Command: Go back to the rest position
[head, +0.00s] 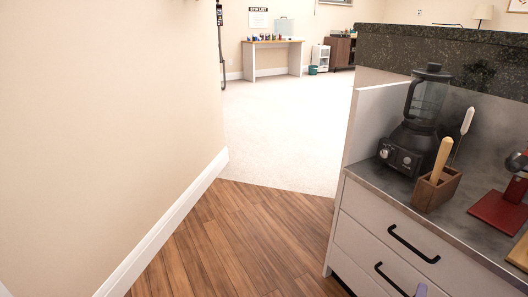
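Neither of my grippers can be made out in the head view. A small blue-grey tip (421,290) shows at the bottom edge in front of the drawers, and I cannot tell what it belongs to. The task names no object.
A counter (455,225) with drawers stands close on the right, carrying a black blender (420,115), a wooden utensil holder (436,190) and a red-based item (498,212). A beige wall (110,120) runs along the left. Wood floor (240,240) and carpet (285,130) between are clear.

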